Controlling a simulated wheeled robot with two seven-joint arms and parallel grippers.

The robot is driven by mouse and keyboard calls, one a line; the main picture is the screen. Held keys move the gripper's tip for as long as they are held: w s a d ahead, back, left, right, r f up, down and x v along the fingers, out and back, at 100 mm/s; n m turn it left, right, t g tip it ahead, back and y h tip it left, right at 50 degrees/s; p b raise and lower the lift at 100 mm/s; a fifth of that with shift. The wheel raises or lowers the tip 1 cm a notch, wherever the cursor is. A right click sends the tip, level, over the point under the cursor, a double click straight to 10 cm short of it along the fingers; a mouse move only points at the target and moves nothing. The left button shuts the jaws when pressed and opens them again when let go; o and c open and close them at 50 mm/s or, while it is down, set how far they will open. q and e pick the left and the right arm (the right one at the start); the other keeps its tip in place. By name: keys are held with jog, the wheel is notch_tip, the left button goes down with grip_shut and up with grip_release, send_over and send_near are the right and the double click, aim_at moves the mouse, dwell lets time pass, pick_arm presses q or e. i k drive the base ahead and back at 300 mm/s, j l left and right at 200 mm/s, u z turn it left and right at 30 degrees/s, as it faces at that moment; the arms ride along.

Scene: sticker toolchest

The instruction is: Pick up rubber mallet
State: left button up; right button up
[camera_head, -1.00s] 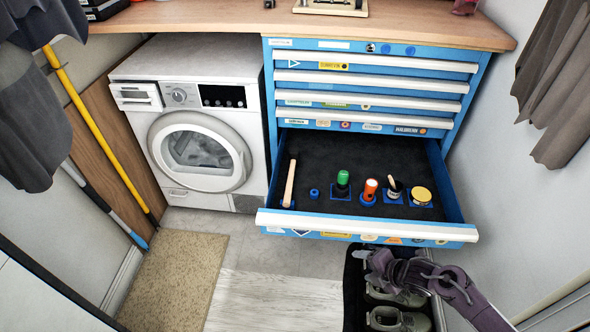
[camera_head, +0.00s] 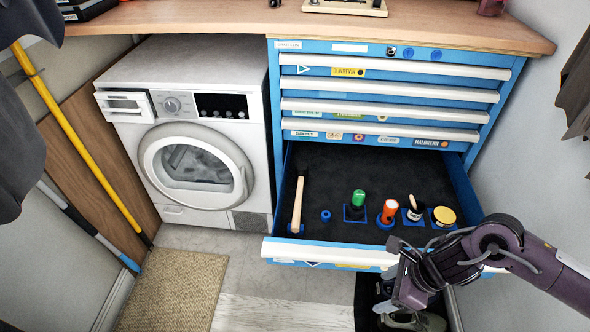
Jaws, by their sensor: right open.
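The open drawer (camera_head: 400,170) has a dark lining and holds the tools. A light wooden handle (camera_head: 298,204) lies along its left side, the only mallet-like thing I see. My left gripper is not in view.
A small blue ring (camera_head: 325,215), a green-capped item (camera_head: 358,198), an orange item (camera_head: 389,209), a brush-like item (camera_head: 413,209) and a yellow-lidded tin (camera_head: 444,215) stand in the drawer. A washing machine (camera_head: 190,130) stands left. Shoes (camera_head: 415,320) are below the drawer.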

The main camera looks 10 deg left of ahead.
aim_at(301, 168)
jog(key=i+j, duration=0.35)
jog(key=i, duration=0.15)
jog(key=i+j, duration=0.65)
jog(key=i, duration=0.3)
